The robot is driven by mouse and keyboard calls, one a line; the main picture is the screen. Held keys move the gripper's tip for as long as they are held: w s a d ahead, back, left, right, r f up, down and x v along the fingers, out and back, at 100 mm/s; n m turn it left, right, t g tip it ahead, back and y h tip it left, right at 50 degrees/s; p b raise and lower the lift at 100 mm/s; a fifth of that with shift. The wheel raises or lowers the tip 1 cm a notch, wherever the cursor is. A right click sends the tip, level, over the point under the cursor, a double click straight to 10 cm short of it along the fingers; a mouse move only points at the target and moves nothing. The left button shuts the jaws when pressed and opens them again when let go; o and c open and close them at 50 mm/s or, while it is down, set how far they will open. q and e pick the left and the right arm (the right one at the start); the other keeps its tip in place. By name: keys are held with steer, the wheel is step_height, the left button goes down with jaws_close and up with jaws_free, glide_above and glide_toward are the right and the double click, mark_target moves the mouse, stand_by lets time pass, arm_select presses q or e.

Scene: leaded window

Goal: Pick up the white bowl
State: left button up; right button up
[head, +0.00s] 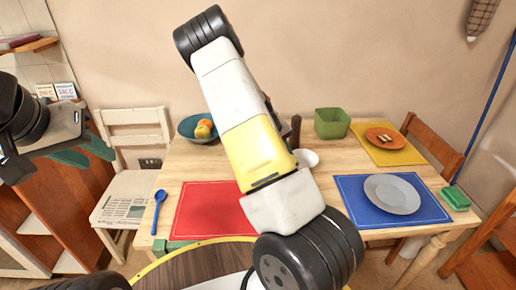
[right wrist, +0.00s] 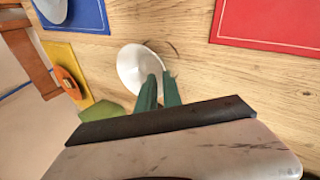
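The white bowl (head: 307,158) stands out from behind my right arm at the middle of the table in the head view, partly hidden by it. In the right wrist view the bowl (right wrist: 130,68) is seen from above, its rim between the two green fingers of my right gripper (right wrist: 160,92). These fingers are close together, one over the bowl's inside and one outside, and look shut on the rim. The arm hides this gripper in the head view. My left gripper (head: 88,150) is open and empty at the left, away from the bowl.
The wooden table (head: 170,172) also holds a blue fruit bowl (head: 190,137), a green container (head: 332,123), a plate (head: 392,194) on a blue mat (head: 345,188), a red mat (head: 195,215) and a blue spoon (head: 158,205). Chairs stand around it.

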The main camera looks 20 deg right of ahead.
steer(key=shift+w+a+f+h, duration=0.2)
steer(key=shift+w+f+h, duration=0.1)
steer(key=shift+w+f, duration=0.3)
steer(key=x, duration=0.7)
steer(key=shift+d+f, duration=0.1)
steer(key=shift+s, duration=0.1)
jaws_close()
stand_by(0.6)
stand_by(0.4)
